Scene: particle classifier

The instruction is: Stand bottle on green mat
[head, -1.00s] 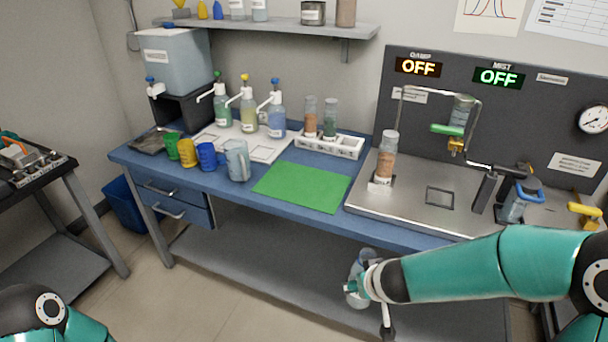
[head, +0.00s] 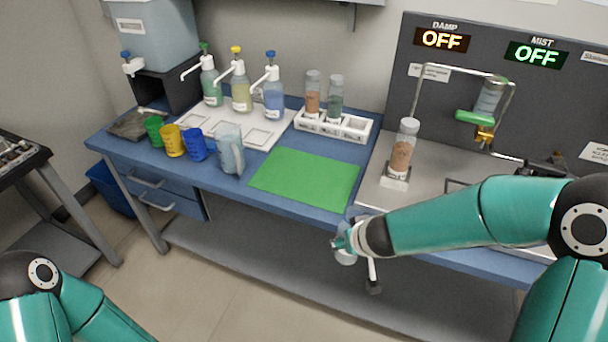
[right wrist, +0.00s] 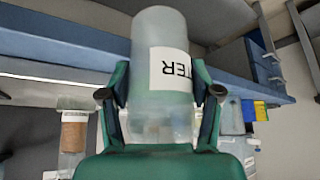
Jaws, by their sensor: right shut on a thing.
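The green mat (head: 305,178) lies flat and bare on the blue bench. My right gripper (head: 343,242) is shut on a clear bottle (head: 346,259) in front of the bench edge, below and to the right of the mat. The bottle is partly hidden by the gripper in the head view. In the right wrist view the bottle (right wrist: 160,40) stands between the two fingers (right wrist: 160,100), with a white label whose readable letters are "TER", upside down. My left gripper is out of view; only part of the left arm shows at lower left.
A jug (head: 229,150) and coloured cups (head: 172,141) stand left of the mat. A white rack (head: 333,125) with tubes is behind it. A metal tray station (head: 400,185) with a tube in a holder is on the right. Pump bottles (head: 240,88) stand at the back.

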